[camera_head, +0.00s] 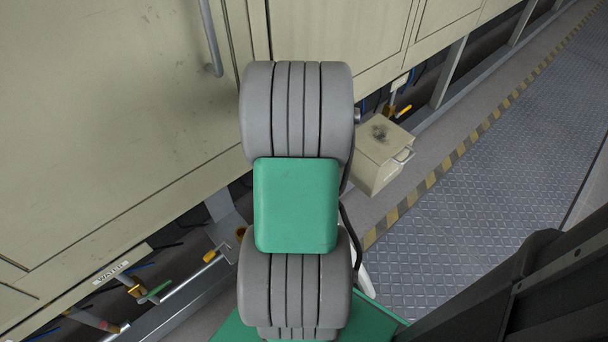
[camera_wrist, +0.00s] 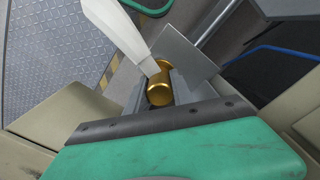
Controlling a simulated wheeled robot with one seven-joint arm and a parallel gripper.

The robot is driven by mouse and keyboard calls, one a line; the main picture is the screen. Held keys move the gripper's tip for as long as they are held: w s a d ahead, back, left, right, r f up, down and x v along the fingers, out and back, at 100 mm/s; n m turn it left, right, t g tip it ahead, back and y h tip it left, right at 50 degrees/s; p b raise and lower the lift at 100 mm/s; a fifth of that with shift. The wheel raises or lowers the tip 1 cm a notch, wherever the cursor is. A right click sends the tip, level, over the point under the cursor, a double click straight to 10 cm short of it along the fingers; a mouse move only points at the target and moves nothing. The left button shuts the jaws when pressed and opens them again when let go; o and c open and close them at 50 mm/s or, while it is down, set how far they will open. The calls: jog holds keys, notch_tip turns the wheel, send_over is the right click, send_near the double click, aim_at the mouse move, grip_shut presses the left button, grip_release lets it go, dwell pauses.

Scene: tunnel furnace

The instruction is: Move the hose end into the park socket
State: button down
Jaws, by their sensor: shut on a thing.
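In the wrist view my gripper (camera_wrist: 160,97) is shut on the hose end (camera_wrist: 160,88), a short brass cylinder with a round face. A pale, smooth length (camera_wrist: 118,28) runs from the top edge down to the brass piece; I cannot tell whether it is the hose. A flat grey plate (camera_wrist: 190,52) stands just behind the brass piece; I cannot tell whether they touch. In the head view my arm hides my gripper and the hose end. I cannot make out the park socket for certain in either view.
In the head view, beige furnace panels (camera_head: 110,110) fill the left. Pipes with a green-handled valve (camera_head: 154,291) sit under a WATER label (camera_head: 111,272). A beige box (camera_head: 381,156) with a handle juts out right of my arm. The tread-plate floor (camera_head: 470,190) at right is clear.

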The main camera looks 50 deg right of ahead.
jog(key=shift+f, duration=0.25)
jog(key=c, duration=1)
grip_release()
jog(key=shift+r, duration=0.1)
notch_tip(320, 180, up, 7)
jog(key=p, duration=0.6)
jog(key=shift+s, duration=0.1)
